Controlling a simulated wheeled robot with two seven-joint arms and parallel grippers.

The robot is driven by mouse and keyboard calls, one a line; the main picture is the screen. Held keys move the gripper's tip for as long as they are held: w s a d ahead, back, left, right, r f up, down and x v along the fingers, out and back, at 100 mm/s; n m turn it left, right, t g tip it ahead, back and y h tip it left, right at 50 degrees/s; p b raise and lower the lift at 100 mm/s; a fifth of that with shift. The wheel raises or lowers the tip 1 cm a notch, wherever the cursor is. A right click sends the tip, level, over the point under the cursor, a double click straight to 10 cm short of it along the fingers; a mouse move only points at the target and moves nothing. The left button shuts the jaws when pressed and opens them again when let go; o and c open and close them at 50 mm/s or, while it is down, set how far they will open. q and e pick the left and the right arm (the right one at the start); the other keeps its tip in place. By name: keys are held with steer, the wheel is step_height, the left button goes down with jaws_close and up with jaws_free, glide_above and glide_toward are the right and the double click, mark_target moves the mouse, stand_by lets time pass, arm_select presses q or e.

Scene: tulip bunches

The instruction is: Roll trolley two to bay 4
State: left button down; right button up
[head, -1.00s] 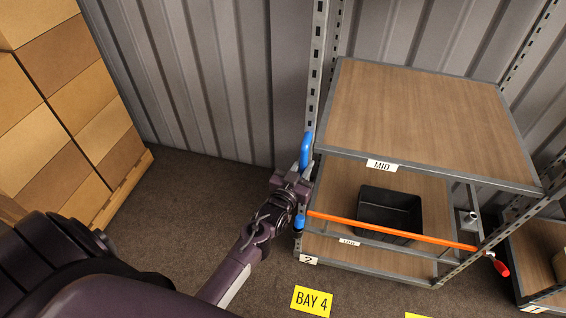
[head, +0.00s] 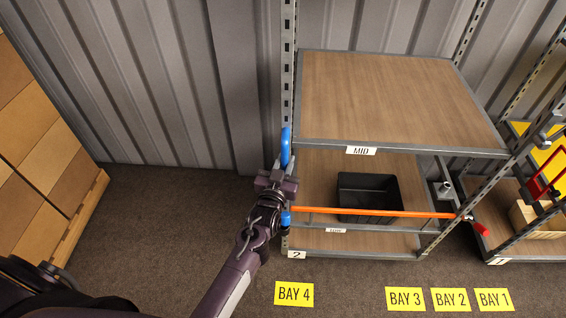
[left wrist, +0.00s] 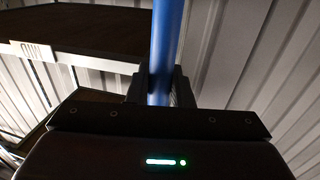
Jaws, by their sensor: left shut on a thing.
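Trolley two, a grey metal frame with wooden shelves (head: 395,95) and a "2" label (head: 297,254), stands against the corrugated wall. Its upright blue handle (head: 286,148) is at its left side. My left gripper (head: 284,180) is shut on the blue handle; in the left wrist view the blue bar (left wrist: 166,50) runs up between the fingers. The yellow BAY 4 sign (head: 294,294) lies on the floor in front of the trolley's left end. My right gripper is not in view.
A black bin (head: 367,190) sits on the lower shelf behind an orange bar (head: 390,213). Trolley one (head: 497,260) stands to the right. BAY 3 (head: 405,299), BAY 2 and BAY 1 signs lie further right. Stacked boxes (head: 45,150) stand at left, with bare floor between.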

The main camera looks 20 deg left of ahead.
arm_select(q)
steer(key=c, duration=1.3)
jaws_free()
steer(key=shift+c, duration=0.2)
steer(key=shift+s, duration=0.1)
steer(key=shift+s+f, duration=0.1)
steer(key=shift+s, duration=0.2)
steer(key=s+b, duration=0.1)
steer(key=s, duration=0.6)
steer(key=shift+d, duration=0.15)
